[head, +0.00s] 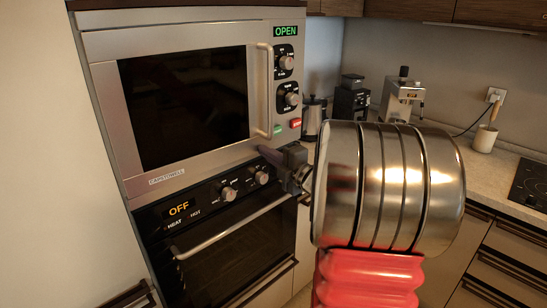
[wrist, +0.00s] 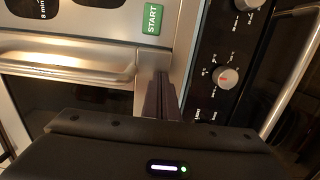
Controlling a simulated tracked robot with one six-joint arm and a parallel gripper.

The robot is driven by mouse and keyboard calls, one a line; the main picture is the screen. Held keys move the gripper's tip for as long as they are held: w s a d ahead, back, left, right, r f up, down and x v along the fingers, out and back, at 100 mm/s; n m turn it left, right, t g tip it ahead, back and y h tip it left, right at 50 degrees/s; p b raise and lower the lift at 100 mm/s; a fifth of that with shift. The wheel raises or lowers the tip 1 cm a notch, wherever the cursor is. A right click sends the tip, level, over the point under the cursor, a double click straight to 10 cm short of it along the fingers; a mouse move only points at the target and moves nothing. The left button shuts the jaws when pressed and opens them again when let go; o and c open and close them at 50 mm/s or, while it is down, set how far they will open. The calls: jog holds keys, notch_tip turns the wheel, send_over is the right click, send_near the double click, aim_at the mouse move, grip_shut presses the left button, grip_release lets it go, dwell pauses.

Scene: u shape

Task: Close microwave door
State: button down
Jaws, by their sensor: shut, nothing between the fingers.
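The microwave door (head: 185,105) has a dark window in a silver frame. It looks almost flush with the microwave front, and the display (head: 286,31) reads OPEN in green. A vertical silver handle (head: 264,92) runs along the door's right side; its end also shows in the wrist view (wrist: 90,65). My gripper (head: 268,152) is at the lower right of the door, just below the handle. Its fingers are together and empty, and they also show in the wrist view (wrist: 163,92) beside the handle's end. I cannot tell whether the fingertips touch the door.
An oven (head: 225,240) with a bar handle (head: 232,228) sits directly below the microwave. A green START button (wrist: 152,18) is close to my fingers. A kettle (head: 313,118) and coffee machine (head: 402,98) stand on the right counter. A white wall fills the left.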

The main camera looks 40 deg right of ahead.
jog(key=shift+w, duration=0.1)
jog(key=w, duration=0.3)
jog(key=shift+w+d+r, duration=0.15)
jog(key=shift+w+r, duration=0.1)
dwell(0.3)
jog(key=shift+s+f, duration=0.1)
jog(key=s, duration=1.4)
jog(key=shift+s+d+f, duration=0.15)
jog(key=shift+d+f, duration=0.05)
